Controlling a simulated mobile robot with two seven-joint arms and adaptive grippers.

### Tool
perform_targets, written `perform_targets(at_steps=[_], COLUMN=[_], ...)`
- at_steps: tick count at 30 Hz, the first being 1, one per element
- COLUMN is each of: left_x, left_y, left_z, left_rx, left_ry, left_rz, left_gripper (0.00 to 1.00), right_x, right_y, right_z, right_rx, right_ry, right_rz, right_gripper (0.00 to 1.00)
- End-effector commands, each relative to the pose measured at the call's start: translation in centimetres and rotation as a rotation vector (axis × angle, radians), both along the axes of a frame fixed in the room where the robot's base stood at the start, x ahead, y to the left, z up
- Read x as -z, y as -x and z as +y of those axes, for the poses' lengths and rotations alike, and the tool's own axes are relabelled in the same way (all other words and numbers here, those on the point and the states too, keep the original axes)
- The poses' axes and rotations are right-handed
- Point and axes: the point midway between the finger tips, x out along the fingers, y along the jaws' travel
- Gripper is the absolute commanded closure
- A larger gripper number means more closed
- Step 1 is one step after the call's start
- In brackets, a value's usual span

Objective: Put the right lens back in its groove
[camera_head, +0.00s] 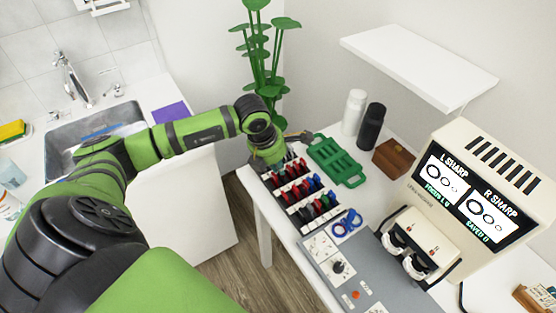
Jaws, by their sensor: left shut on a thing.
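A lens rack (297,207) stands on the white table, with rows of red, blue and black lenses in its grooves. My left gripper (287,157) is at the far end of the rack, low over the back row. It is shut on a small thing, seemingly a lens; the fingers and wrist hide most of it. I cannot tell whether that lens sits in a groove or just above it. The eye tester (478,190) at the right has a screen reading "L SHARP" and "R SHARP". My right gripper is not in view.
A green tray (336,160) lies just right of my left gripper. A white bottle (354,112), a black bottle (371,126) and a brown box (393,157) stand behind. A plant (262,50) rises behind the gripper.

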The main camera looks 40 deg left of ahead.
Motion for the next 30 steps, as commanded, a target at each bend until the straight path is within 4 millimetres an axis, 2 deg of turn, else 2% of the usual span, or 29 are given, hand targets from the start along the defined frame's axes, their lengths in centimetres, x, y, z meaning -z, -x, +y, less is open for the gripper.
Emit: perform_targets(at_steps=[17, 30], left_x=[1.4, 0.0], left_y=[0.0, 0.0], left_z=[0.0, 0.0], left_rx=[0.000, 0.000], left_ry=[0.000, 0.000], left_rz=[-0.001, -0.002], left_gripper=[1.00, 1.00], right_x=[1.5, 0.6], right_y=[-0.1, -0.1], right_z=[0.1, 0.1], right_rx=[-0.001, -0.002], right_ry=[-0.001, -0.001], right_rz=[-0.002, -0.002], right_gripper=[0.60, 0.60])
